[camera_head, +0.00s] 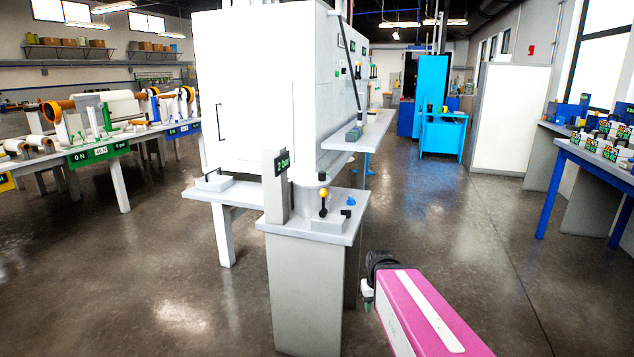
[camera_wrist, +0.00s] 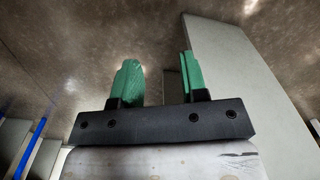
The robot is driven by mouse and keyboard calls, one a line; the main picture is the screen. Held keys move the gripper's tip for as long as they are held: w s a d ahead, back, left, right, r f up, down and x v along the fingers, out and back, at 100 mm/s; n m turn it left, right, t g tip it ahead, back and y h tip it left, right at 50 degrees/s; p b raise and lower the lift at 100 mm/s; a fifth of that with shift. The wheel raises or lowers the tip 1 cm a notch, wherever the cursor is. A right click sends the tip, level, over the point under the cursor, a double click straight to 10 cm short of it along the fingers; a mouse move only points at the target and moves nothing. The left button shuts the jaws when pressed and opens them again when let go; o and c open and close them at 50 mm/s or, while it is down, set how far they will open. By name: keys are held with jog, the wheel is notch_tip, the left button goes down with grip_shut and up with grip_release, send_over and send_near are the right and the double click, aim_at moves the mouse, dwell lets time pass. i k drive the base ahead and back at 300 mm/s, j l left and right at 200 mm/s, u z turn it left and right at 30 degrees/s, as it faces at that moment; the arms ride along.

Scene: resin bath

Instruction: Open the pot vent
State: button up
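A grey pedestal (camera_head: 305,300) stands in the middle of the head view. On its top are a grey round pot-like body (camera_head: 306,200), a sign reading "2 bar" (camera_head: 281,163) and a small block with an upright lever with a yellow ball (camera_head: 323,193). A small blue piece (camera_head: 351,201) and a black knob (camera_head: 346,213) are beside it. No label tells which part is the pot vent. My gripper (camera_head: 368,294) is right of the pedestal, below its top, touching none of these parts. In the wrist view its green fingers (camera_wrist: 158,78) are apart with nothing between them.
A large white cabinet (camera_head: 250,90) stands behind the pedestal, with a grey shelf (camera_head: 360,130) on its right. A blue-legged bench (camera_head: 590,165) is at the right and a bench with rollers (camera_head: 120,160) at the left. The floor (camera_head: 450,240) right of the pedestal is clear.

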aim_at(323, 192)
jog(key=j+u, duration=0.15)
jog(key=u, duration=0.25)
jog(key=j+u, duration=0.1)
jog(key=u, duration=0.35)
jog(key=j+u, duration=0.15)
jog(key=u, duration=0.25)
jog(key=i+u, duration=0.15)
jog(key=u, duration=0.25)
